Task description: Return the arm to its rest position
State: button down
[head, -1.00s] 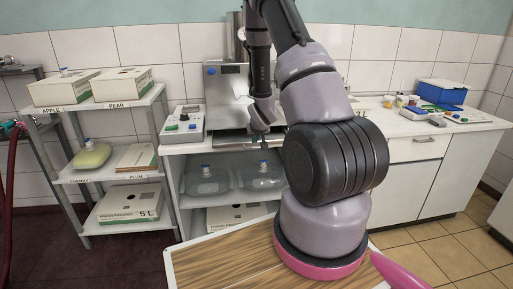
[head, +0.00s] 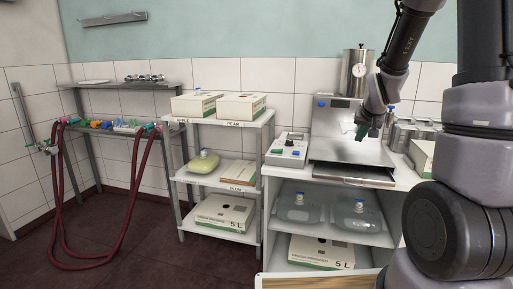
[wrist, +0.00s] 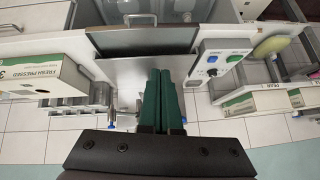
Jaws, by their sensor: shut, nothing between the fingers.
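My arm rises at the right side of the head view. My gripper (head: 362,132) hangs from it in front of the steel machine (head: 338,133) on the counter, with its green fingertips pointing down. In the wrist view my gripper (wrist: 161,85) shows two dark green fingers pressed together, with nothing between them. The fingers look apart from the machine, its tray (head: 352,172) and the counter.
A control box (head: 286,150) stands left of the machine. A shelf rack (head: 222,183) with boxes and a yellow-green bag (head: 203,162) is further left. Dark red hoses (head: 62,220) hang at far left. Clear bottles (head: 298,208) sit under the counter. Floor at lower left is free.

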jog(key=s+a+r+y, duration=0.1)
jog(key=s+a+r, duration=0.2)
jog(key=s+r, duration=0.2)
jog(key=s+a+r+y, duration=0.1)
jog(key=s+a+r, duration=0.3)
jog(key=s, duration=0.8)
jog(key=s+a+r+y, duration=0.1)
jog(key=s+a+r, duration=0.3)
jog(key=s+r, duration=0.4)
jog(key=shift+s+r+g, duration=0.2)
jog(key=shift+s+g, duration=0.2)
jog(key=shift+s, duration=0.15)
